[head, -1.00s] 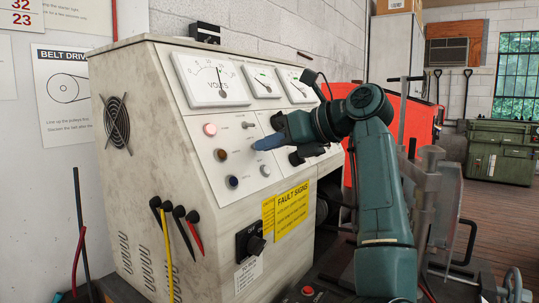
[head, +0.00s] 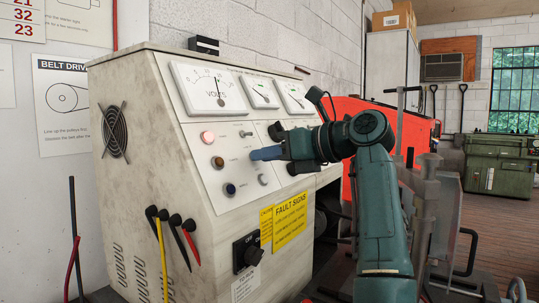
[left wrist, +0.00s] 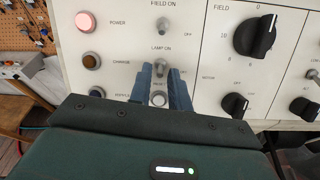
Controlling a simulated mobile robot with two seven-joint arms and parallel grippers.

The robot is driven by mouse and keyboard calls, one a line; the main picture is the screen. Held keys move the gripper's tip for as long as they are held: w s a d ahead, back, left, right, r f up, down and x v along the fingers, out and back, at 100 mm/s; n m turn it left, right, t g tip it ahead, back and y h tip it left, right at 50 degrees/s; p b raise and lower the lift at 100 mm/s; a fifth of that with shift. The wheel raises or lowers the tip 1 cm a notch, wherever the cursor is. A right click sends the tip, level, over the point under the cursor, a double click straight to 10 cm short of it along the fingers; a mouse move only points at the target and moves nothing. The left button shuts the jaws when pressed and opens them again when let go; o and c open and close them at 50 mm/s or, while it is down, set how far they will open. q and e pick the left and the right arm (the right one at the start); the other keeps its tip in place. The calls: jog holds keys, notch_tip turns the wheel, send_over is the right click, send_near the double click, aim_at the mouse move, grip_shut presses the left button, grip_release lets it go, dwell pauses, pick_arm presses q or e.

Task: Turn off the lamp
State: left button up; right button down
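The lamp switch (left wrist: 161,69) is a small silver toggle on the pale control panel, with LAMP ON printed above it and OFF at its lower right. I cannot tell clearly which way its lever points. My left gripper (left wrist: 164,80) has its two blue fingers on either side of the toggle, with a gap between them. In the head view the left gripper (head: 266,153) is at the panel and hides the toggle. I cannot tell whether a finger touches the lever. My right gripper is not in view.
A white reset button (left wrist: 158,98) sits just below the toggle, between the fingers. The field switch (left wrist: 164,27) is above. Lit pink power light (left wrist: 87,23) and a large black knob (left wrist: 255,36) flank them. Voltmeter (head: 210,88) is higher up; yellow fault signs (head: 290,218) are lower.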

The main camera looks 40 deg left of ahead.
pick_arm(q)
jog(key=shift+o, duration=0.9)
jog(key=v, duration=1.3)
jog(key=shift+s, duration=0.1)
